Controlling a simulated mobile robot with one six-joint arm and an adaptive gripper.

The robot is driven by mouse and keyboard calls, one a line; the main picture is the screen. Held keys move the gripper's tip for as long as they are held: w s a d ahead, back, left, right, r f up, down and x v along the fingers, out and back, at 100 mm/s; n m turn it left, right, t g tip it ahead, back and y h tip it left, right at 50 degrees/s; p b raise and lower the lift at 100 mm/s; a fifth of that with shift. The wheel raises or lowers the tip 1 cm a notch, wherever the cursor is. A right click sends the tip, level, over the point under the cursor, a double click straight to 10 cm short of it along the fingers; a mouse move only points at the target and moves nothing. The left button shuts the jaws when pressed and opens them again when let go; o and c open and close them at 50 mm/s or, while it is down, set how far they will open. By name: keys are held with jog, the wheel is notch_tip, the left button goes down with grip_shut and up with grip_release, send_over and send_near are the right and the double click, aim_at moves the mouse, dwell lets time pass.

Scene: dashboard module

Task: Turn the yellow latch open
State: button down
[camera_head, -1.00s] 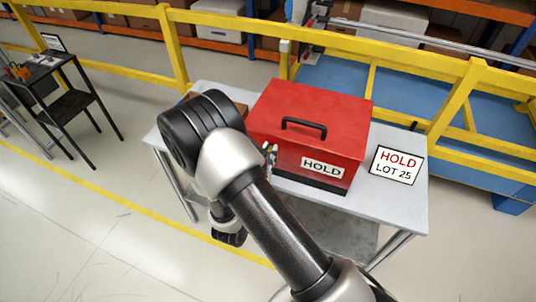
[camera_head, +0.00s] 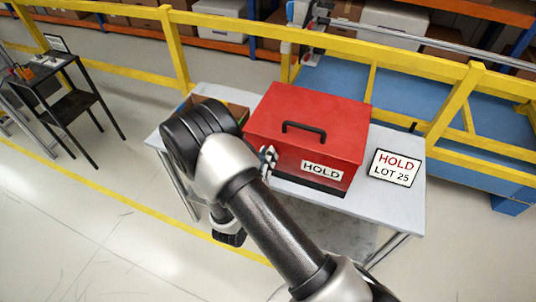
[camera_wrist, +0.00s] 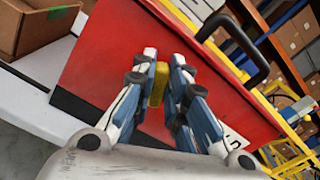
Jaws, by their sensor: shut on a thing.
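The yellow latch (camera_wrist: 158,84) is on the front face of the red box (camera_wrist: 110,50), seen in the wrist view. My gripper (camera_wrist: 160,80) is shut on the latch, with a finger on each side of it. The latch appears roughly lengthwise between the fingers; its lower part and pivot are hidden by them. In the head view the red box (camera_head: 310,128) stands on a grey table, with a black handle (camera_head: 304,130) on its lid and a HOLD label on its front. My gripper (camera_head: 268,158) shows only partly there, beside the box front, and my arm hides the rest.
The table (camera_head: 402,205) carries a HOLD LOT 25 sign (camera_head: 395,167) right of the box and an open cardboard box (camera_head: 222,106) to its left. A yellow railing (camera_head: 350,45) runs behind the table. A dark stand (camera_head: 65,105) is at far left.

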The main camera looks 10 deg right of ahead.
jog(key=n+p, duration=0.1)
jog(key=n, duration=0.3)
jog(key=n+p, duration=0.1)
jog(key=n, duration=0.3)
jog(key=f+n+p, duration=0.1)
jog(key=n, duration=0.3)
jog(key=shift+w+a+n+p, duration=0.2)
jog(key=shift+a+n+p, duration=0.1)
jog(key=shift+n+p, duration=0.1)
jog(key=shift+f, duration=0.1)
jog(key=c, duration=1.6)
grip_release()
jog(key=v, duration=1.2)
